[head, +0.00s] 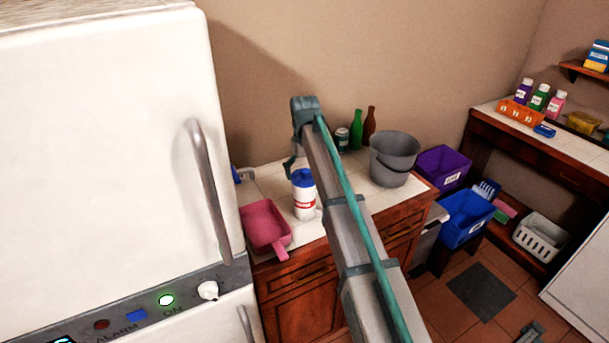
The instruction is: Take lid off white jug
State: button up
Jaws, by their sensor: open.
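A white jug (304,204) with a red label and a blue lid (303,178) stands upright on the tiled counter. The lid is on the jug. My gripper (295,166) is open and points down from the end of my arm, just above and behind the lid in the picture. One finger shows at the left of the arm; the other is mostly hidden. I cannot tell whether the gripper touches the lid.
A pink dustpan (265,226) lies left of the jug, beside the white fridge (110,130). A grey bucket (394,160) stands to the right. A can (342,139), a green bottle (356,130) and a brown bottle (370,125) stand at the back near the wall.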

jog(key=shift+s, duration=0.1)
jog(key=c, duration=1.3)
jog(key=shift+c, duration=0.9)
jog(key=shift+s+d+f, duration=0.1)
jog(key=shift+f, duration=0.05)
